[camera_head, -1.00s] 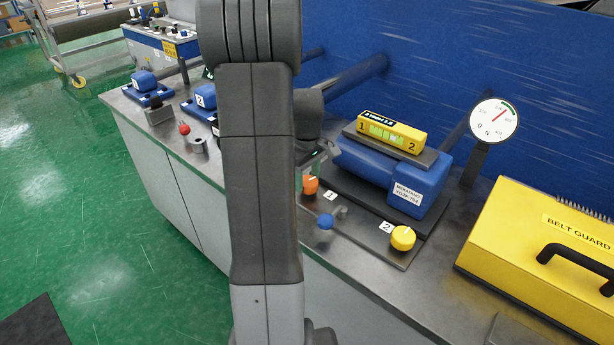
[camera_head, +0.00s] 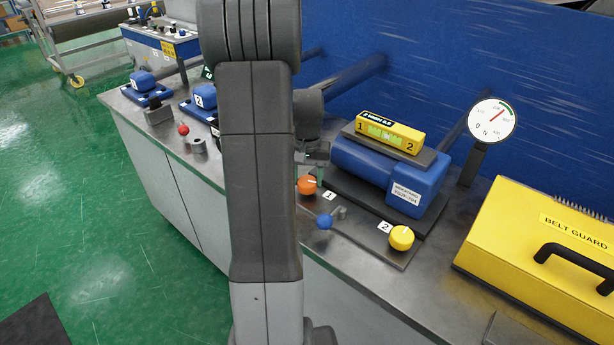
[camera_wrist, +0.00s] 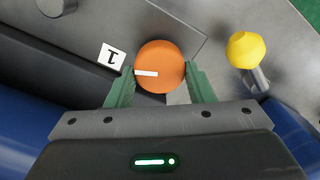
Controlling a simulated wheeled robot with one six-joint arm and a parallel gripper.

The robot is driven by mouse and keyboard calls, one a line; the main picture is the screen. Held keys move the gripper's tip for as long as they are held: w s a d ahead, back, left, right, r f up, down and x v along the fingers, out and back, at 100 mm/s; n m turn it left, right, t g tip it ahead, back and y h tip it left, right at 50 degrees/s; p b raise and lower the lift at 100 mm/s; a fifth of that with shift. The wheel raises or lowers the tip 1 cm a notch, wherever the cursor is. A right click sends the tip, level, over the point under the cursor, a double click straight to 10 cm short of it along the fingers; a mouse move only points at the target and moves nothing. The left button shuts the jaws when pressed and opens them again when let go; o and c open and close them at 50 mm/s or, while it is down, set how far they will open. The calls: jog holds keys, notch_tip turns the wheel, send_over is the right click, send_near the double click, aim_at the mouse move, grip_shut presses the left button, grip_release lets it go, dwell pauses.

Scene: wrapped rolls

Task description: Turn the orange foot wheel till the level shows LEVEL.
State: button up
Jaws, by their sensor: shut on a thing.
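The orange foot wheel (camera_head: 307,186) stands on the dark base plate by the label 1, partly hidden by my arm in the head view. In the wrist view the orange wheel (camera_wrist: 160,62) sits between the two green fingers of my gripper (camera_wrist: 160,72), which is shut on it. The wheel's white mark points left there, towards the label 1. The yellow level (camera_head: 390,132) lies on top of the blue motor (camera_head: 398,178), with ends marked 1 and 2 and a green window. Its dark display is too small to read surely.
A yellow ball on a metal pin (camera_wrist: 246,50) is right of the wheel in the wrist view. A dial gauge (camera_head: 491,120) and yellow belt guard (camera_head: 545,260) stand at right.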

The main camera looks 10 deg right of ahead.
aim_at(308, 180)
jog(key=shift+d+m, duration=0.1)
jog(key=shift+m, duration=2.2)
jog(key=o, duration=1)
notch_tip(308, 180, up, 14)
jog(key=shift+f, duration=0.1)
